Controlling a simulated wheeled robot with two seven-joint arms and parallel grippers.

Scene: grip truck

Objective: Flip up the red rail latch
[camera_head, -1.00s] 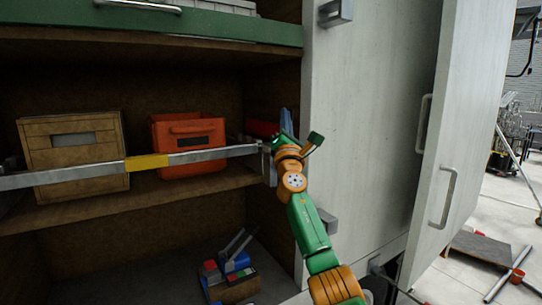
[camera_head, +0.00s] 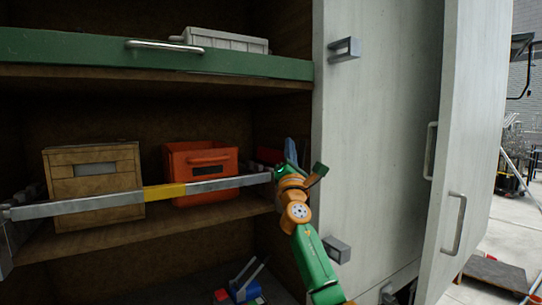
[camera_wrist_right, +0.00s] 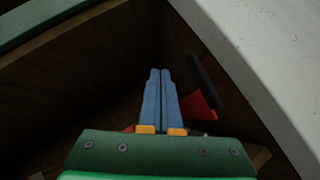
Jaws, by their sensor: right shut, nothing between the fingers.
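The silver rail (camera_head: 92,205) with a yellow middle band runs across the front of the shelf. A red part (camera_head: 268,155) shows near its right end, partly hidden by my right gripper. In the right wrist view a red piece with a dark bar (camera_wrist_right: 197,106), apparently the latch, lies just right of my fingers, with a gap between their tips and the bar. My right gripper (camera_head: 290,150) is at the rail's right end beside the cabinet wall; its blue fingers (camera_wrist_right: 160,75) are together and empty. Contact with the latch cannot be told. My left gripper is out of view.
An orange crate (camera_head: 180,188) and a wooden box (camera_head: 72,189) sit behind the rail. A green-edged shelf (camera_head: 90,60) is above. White cabinet doors (camera_head: 385,130) with handles stand to the right, close to my arm. Small coloured items (camera_head: 243,292) lie below.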

